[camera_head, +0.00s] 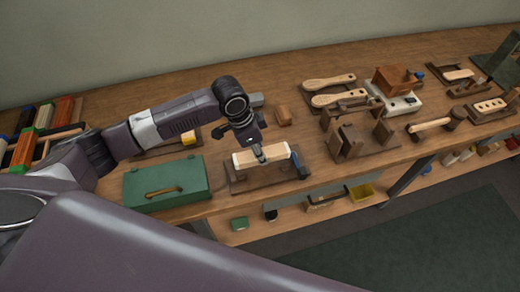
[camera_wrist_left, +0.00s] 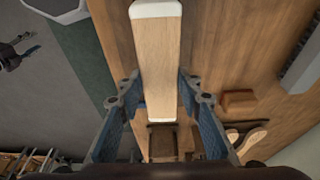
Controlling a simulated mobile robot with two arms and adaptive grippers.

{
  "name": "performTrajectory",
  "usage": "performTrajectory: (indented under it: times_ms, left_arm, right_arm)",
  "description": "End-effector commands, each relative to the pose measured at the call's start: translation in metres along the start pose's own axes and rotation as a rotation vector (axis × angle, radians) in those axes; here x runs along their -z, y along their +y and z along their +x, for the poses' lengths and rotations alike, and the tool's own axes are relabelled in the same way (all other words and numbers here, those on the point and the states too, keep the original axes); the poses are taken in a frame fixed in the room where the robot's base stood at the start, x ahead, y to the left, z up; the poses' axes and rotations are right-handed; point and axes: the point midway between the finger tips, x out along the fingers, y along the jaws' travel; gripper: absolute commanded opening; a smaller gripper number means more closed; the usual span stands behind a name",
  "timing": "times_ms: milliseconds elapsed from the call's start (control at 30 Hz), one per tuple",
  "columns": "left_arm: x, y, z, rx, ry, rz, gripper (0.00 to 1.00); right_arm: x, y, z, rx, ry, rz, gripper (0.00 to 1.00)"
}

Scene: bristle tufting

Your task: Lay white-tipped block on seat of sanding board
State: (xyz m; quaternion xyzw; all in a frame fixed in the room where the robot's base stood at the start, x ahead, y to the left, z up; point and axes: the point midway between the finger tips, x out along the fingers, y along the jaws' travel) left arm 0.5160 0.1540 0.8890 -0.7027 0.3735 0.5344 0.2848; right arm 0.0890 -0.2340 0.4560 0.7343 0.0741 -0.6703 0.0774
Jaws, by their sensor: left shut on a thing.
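The white-tipped block (camera_head: 246,160) is a pale wooden bar with white ends. In the left wrist view the block (camera_wrist_left: 158,65) runs lengthwise between the fingers, both white ends showing. My left gripper (camera_head: 259,151) is shut on the block near its middle; in the wrist view the gripper (camera_wrist_left: 160,112) has a finger on each side. In the head view the block appears over a dark brown board (camera_head: 236,186), likely the sanding board, with a blue-black part (camera_head: 299,166) at its right. Whether the block touches the seat is hidden. My right gripper is not in view.
A green box (camera_head: 167,184) with a handle stands to the left, near the bench's front edge. A small brown block (camera_head: 284,115) lies behind. Wooden stands (camera_head: 347,141), brushes (camera_head: 328,81) and a hammer-like tool (camera_head: 430,125) fill the right side.

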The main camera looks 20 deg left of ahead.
Motion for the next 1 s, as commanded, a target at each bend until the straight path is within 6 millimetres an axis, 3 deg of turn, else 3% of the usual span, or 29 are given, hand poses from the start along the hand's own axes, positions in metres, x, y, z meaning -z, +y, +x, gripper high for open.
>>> performTrajectory:
  times_ms: [467, 1000]
  left_arm:
    - [0.000, 0.000, 0.001, 0.000, 0.001, 0.000, 0.04]
    - [-0.005, 0.000, 0.018, 0.000, 0.001, -0.001, 0.04]
  right_arm:
    - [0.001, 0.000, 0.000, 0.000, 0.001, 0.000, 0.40]
    - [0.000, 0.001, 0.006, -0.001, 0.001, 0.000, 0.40]
